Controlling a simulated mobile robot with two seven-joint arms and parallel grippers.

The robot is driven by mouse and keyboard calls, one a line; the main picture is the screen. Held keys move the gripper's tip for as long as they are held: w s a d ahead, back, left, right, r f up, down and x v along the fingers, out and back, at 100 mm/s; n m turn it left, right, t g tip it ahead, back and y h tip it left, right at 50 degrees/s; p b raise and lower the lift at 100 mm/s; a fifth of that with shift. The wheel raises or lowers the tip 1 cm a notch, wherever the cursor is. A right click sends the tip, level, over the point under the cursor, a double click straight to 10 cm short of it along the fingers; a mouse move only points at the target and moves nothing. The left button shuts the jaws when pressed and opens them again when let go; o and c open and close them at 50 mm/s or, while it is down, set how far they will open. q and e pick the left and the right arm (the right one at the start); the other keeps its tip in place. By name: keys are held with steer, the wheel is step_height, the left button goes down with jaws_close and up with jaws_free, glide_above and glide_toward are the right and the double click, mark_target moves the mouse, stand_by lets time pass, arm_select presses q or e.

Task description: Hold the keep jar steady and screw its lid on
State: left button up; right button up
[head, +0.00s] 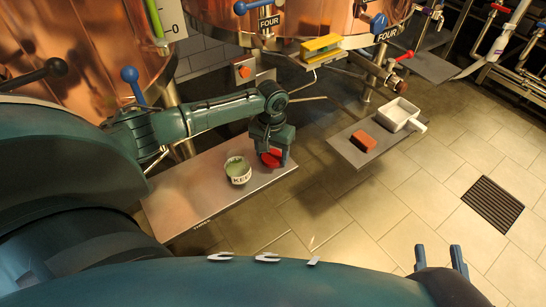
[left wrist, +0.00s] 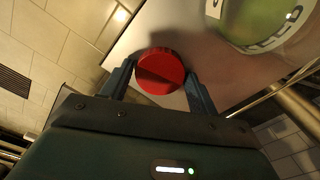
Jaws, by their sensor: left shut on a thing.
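My left gripper (head: 271,160) points down just right of the jar, shut on the round red lid (left wrist: 160,72). The lid (head: 269,158) is beside the jar, apart from it; its exact height over the shelf is hard to tell. My right gripper (head: 439,260) is open and empty at the bottom right, far from the jar.
A second shelf (head: 390,160) to the right holds a red-brown block (head: 363,144) and a white tray (head: 400,114). Copper tanks (head: 90,45) with valves and pipes stand behind. A floor drain (head: 492,204) lies right. The shelf left of the jar is bare.

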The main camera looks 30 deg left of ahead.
mark_target(272, 156)
arm_select(q)
steer(key=shift+c, duration=1)
arm_select(e)
steer(key=shift+r, duration=0.1)
arm_select(q)
steer(key=shift+r, duration=0.15)
arm_select(e)
steer(key=shift+r, duration=0.1)
